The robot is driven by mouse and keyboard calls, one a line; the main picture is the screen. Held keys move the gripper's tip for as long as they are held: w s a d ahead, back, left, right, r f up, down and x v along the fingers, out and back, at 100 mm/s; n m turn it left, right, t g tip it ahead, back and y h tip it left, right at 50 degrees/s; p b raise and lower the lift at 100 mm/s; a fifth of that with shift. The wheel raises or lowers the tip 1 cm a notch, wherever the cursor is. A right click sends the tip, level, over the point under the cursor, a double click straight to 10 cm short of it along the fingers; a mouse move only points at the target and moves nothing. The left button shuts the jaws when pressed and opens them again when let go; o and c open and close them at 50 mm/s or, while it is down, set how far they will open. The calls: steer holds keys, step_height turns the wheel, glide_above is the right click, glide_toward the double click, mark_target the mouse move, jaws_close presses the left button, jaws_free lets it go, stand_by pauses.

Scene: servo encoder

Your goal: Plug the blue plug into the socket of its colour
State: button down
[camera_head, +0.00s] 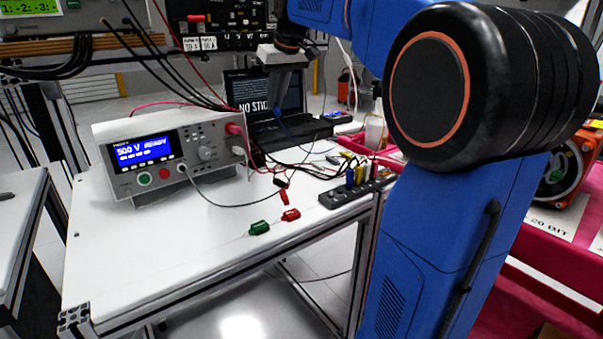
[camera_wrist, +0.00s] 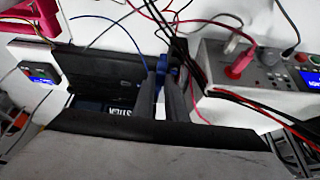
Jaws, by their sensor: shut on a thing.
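My gripper (camera_head: 278,112) hangs pointing down in front of the laptop, above the back of the white table. It is shut on the blue plug (camera_head: 278,121), which shows as a small blue bit at the fingertips. In the wrist view, blue (camera_wrist: 160,76) shows between the two dark fingers, mostly hidden by them, and a thin blue wire runs off to the upper left. The dark socket strip (camera_head: 340,199) lies at the table's right edge, with upright blue, yellow and red parts on it. The blue one (camera_head: 350,179) stands left of the yellow. My gripper is apart from the strip, behind it and to the left.
A power instrument (camera_head: 172,150) stands on the left of the table with red and black cables. A green plug (camera_head: 259,228) and a red plug (camera_head: 290,214) lie near the front edge. The laptop (camera_head: 262,100) is behind. Loose wires cross the middle; the front left is clear.

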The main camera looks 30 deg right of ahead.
steer(key=w+a+r+t, duration=0.3)
steer(key=w+r+t, duration=0.1)
steer(key=r, duration=0.5)
steer(key=w+a+r+t, duration=0.2)
steer(key=w+r+t, duration=0.2)
steer(key=r, duration=0.5)
steer(key=w+a+r+t, duration=0.3)
steer(key=w+r+t, duration=0.1)
steer(key=r, duration=0.5)
steer(key=shift+s+f, duration=0.1)
steer(key=shift+f, duration=2.05)
steer(key=shift+f, duration=0.15)
steer(key=shift+f, duration=0.75)
steer(key=shift+f, duration=0.2)
steer(key=c, duration=1.7)
jaws_free()
